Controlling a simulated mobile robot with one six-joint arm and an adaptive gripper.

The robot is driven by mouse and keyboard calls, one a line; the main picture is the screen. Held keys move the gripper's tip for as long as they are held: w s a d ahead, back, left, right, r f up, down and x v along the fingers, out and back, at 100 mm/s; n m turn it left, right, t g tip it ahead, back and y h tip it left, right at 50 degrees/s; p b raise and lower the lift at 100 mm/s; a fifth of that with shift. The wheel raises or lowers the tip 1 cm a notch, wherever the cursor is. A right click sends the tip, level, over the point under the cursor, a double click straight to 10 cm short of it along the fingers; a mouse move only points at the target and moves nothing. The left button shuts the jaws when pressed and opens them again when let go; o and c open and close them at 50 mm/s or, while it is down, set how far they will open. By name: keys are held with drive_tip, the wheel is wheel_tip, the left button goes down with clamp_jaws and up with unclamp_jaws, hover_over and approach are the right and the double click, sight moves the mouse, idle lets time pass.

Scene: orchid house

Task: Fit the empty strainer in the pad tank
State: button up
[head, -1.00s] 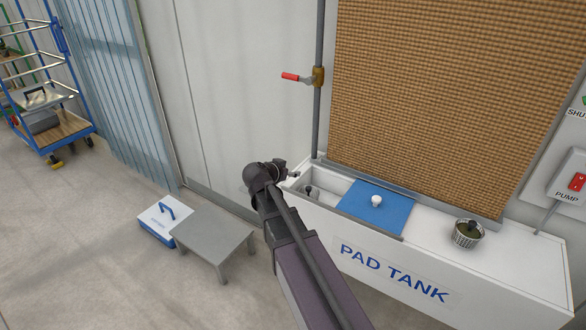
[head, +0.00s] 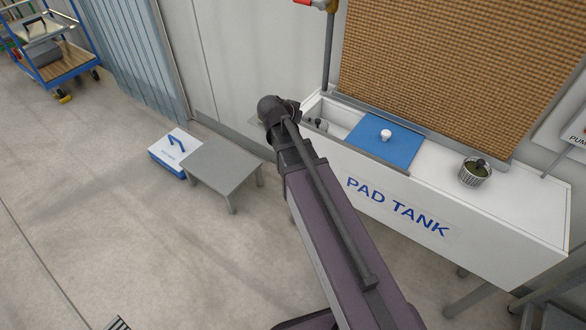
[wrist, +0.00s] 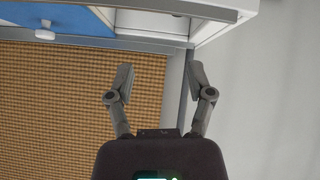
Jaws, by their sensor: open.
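The white pad tank (head: 400,217) stands against the wall, its trough open at the left end. A blue lid (head: 375,143) with a white knob covers its middle. A small dark-topped fitting (head: 320,125) shows in the open trough; I cannot tell what it is. A metal strainer (head: 474,176) stands upright on the tank's right top, with dark greenish matter and a dark knob inside. My gripper (wrist: 158,78) is open and empty in the wrist view, fingers apart near the tank's edge. In the head view its fingers are mostly hidden behind the wrist, at the trough's left end.
A grey low table (head: 222,166) and a blue-and-white box (head: 176,153) stand on the floor left of my arm. A blue trolley (head: 55,60) is at the back left. A brown pad (head: 440,70) and a pipe (head: 328,55) rise behind the tank.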

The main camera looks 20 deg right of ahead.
drive_tip(key=s+a+f+n+g+y, duration=0.2)
drive_tip(key=s+a+f+n+y, duration=0.1)
drive_tip(key=s, duration=0.5)
drive_tip(key=s+a+f+n+g+y, duration=0.3)
drive_tip(key=s+a+n+y, duration=0.2)
drive_tip(key=s, duration=0.4)
drive_tip(key=shift+s+a+f+n, duration=0.15)
drive_tip(key=shift+a+f+n, duration=0.05)
drive_tip(key=shift+n, duration=0.2)
